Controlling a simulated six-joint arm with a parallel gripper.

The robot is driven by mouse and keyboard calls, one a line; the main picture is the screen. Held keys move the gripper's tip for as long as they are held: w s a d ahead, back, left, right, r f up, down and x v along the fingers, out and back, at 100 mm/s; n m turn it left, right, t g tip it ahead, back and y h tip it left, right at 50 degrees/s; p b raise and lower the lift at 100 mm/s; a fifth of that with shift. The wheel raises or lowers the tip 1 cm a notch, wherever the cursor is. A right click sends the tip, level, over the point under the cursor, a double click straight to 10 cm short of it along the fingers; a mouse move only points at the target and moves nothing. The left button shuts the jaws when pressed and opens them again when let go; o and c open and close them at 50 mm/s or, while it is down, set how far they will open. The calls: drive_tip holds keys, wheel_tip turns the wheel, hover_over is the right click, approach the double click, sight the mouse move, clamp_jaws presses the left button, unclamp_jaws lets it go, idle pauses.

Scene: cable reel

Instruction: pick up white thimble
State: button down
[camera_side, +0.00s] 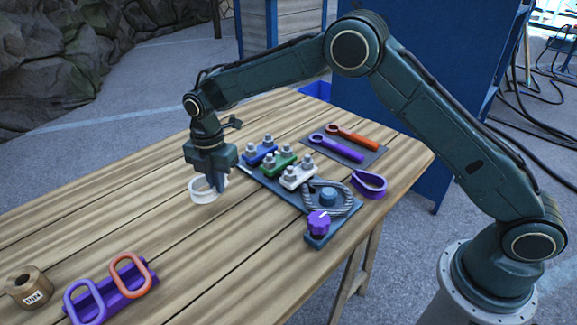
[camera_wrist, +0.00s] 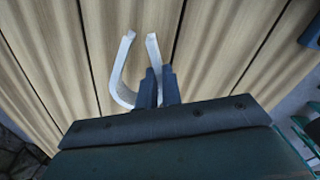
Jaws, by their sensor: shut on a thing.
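The white thimble (camera_side: 202,196) is a curved, U-shaped band at the near-left side of the work plate. My gripper (camera_side: 217,184) points down over the table and is shut on one side of the thimble. In the wrist view, the thimble (camera_wrist: 118,82) stands out to the left of my gripper's fingers (camera_wrist: 157,84), with its two ends pointing up in the picture. The fingers hide part of its right limb. It is at or very close to the tabletop; I cannot tell if it touches.
Purple and orange links (camera_side: 131,275) and a twine spool (camera_side: 28,287) stand front left. The middle-left tabletop is clear.

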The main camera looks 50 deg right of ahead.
wheel_tip(320, 180, up, 16)
idle(0.4)
drive_tip(key=shift+d+f, duration=0.1)
drive_tip(key=shift+f, duration=0.1)
idle(1.0)
